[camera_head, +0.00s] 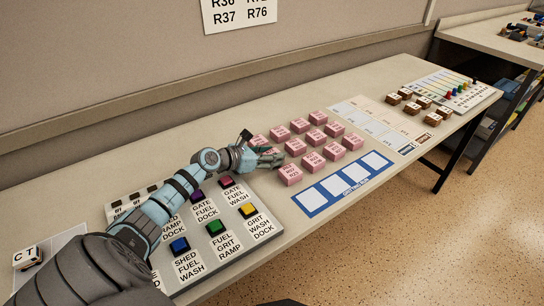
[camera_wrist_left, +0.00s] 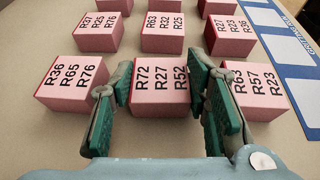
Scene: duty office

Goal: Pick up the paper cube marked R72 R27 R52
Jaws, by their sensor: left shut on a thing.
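In the left wrist view the pink paper cube marked R72 R27 R52 (camera_wrist_left: 160,82) sits between the green-padded fingers of my left gripper (camera_wrist_left: 162,105), which is shut on it. Its marked face is up, and whether it is off the table cannot be told. In the head view my left gripper (camera_head: 266,148) is at the left near edge of the group of pink cubes, and its fingers partly hide the cubes there. My right gripper is not in view.
Cube R36 R65 R76 (camera_wrist_left: 70,78) and cube R63 R57 R23 (camera_wrist_left: 258,90) flank the fingers closely. More cubes stand behind, such as R63 R32 R25 (camera_wrist_left: 163,33). A blue-bordered strip (camera_head: 310,203) lies right of the cubes; a button panel (camera_head: 265,240) is nearer.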

